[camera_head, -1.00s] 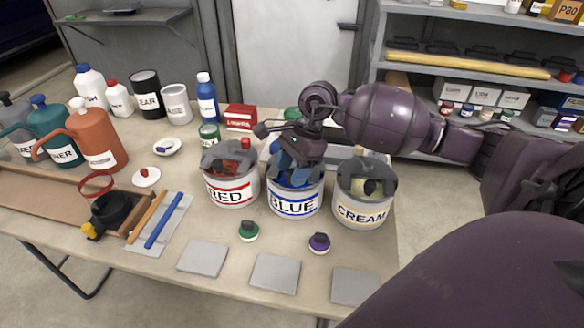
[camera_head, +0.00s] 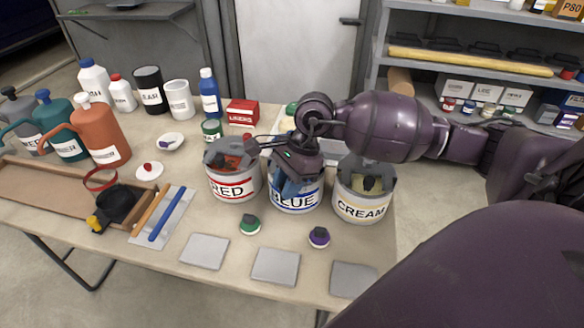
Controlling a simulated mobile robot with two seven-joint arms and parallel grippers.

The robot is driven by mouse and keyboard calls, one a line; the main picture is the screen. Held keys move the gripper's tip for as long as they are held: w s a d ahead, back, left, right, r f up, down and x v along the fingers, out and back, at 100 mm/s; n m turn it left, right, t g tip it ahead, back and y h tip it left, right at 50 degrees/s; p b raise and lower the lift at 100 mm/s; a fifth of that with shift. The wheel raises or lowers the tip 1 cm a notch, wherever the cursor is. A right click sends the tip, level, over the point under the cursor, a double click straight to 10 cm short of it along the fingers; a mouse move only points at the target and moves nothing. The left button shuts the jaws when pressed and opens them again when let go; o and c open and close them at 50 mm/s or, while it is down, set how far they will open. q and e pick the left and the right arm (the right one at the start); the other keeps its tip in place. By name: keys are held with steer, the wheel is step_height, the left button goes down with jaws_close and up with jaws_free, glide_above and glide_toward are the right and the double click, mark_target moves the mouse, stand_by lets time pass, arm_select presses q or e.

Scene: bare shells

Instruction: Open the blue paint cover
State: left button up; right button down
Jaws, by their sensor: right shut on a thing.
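The blue paint can (camera_head: 296,200) stands on the table between the red can (camera_head: 233,186) and the cream can (camera_head: 361,204). My right gripper (camera_head: 291,186) comes down over the top of the blue can from the right. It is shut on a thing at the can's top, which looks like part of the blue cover. The gripper hides most of the cover and the can's opening, so whether the cover is raised cannot be told. My left gripper is not in view.
Green (camera_head: 250,224) and purple (camera_head: 319,237) knobbed pieces and grey square plates (camera_head: 275,266) lie in front of the cans. Bottles and jugs (camera_head: 99,136) crowd the table's left. A red box (camera_head: 242,112) stands behind. Shelves (camera_head: 470,70) are at the back right.

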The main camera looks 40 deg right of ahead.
mark_target(303, 190)
steer(key=shift+s+a, duration=0.1)
steer(key=shift+a, duration=0.05)
steer(key=c, duration=0.9)
jaws_free()
steer(key=shift+r, duration=0.1)
steer(key=v, duration=1)
steer(key=shift+r+p, duration=0.3)
steer(key=shift+p, duration=0.15)
